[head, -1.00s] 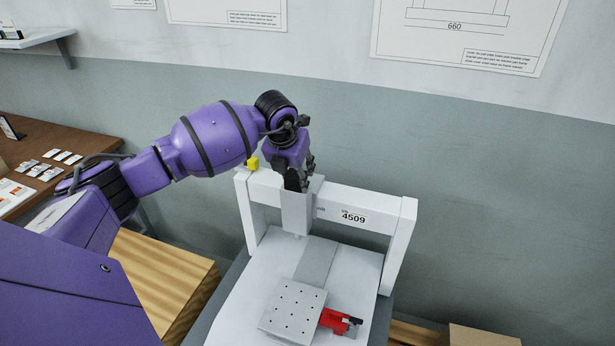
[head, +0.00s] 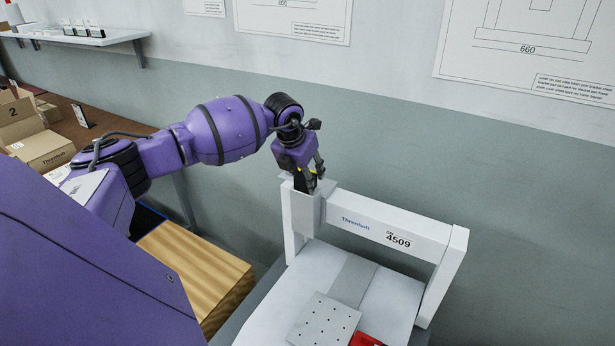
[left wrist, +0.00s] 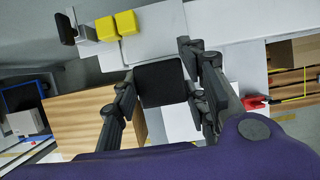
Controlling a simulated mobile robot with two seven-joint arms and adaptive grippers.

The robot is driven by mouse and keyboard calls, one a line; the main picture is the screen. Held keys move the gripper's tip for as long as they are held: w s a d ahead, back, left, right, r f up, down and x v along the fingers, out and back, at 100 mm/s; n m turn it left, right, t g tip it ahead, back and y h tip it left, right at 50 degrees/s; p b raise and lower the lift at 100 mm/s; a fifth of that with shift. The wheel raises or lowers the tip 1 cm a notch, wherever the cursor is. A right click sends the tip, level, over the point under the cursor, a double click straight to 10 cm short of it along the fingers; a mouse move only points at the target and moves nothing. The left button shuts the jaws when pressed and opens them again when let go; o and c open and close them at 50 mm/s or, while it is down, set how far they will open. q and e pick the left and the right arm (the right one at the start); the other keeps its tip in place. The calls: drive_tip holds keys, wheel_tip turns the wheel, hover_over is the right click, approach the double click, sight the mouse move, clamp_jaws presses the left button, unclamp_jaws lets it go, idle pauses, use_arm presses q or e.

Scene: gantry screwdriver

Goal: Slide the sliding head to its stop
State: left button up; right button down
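The sliding head (head: 309,207) is a light grey block on the white gantry beam (head: 385,218), close to its left post in the head view. My left gripper (head: 312,178) is above the head. In the left wrist view its fingers (left wrist: 162,88) lie on both sides of the head's black square grip (left wrist: 161,83) and appear closed on it. Yellow blocks (left wrist: 117,26), which look like the stop, are at the upper left there, near the head. Whether head and stop touch, I cannot tell. The right gripper is not in view.
A drilled plate (head: 325,321) and a red clamp (head: 366,340) sit on the gantry bed below the beam. A wooden block (head: 200,272) stands left of the gantry. The wall is behind. The beam to the right of the head is clear.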

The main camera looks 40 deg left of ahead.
use_arm(q)
drive_tip(key=o, duration=0.5)
drive_tip(key=shift+s+a, duration=0.1)
drive_tip(key=shift+a, duration=0.2)
drive_tip(key=shift+d+r, duration=0.1)
drive_tip(key=shift+r, duration=0.05)
drive_tip(key=v, duration=1.1)
drive_tip(key=shift+s+r, duration=0.2)
drive_tip(key=shift+r, duration=0.1)
drive_tip(key=shift+w+d, duration=0.1)
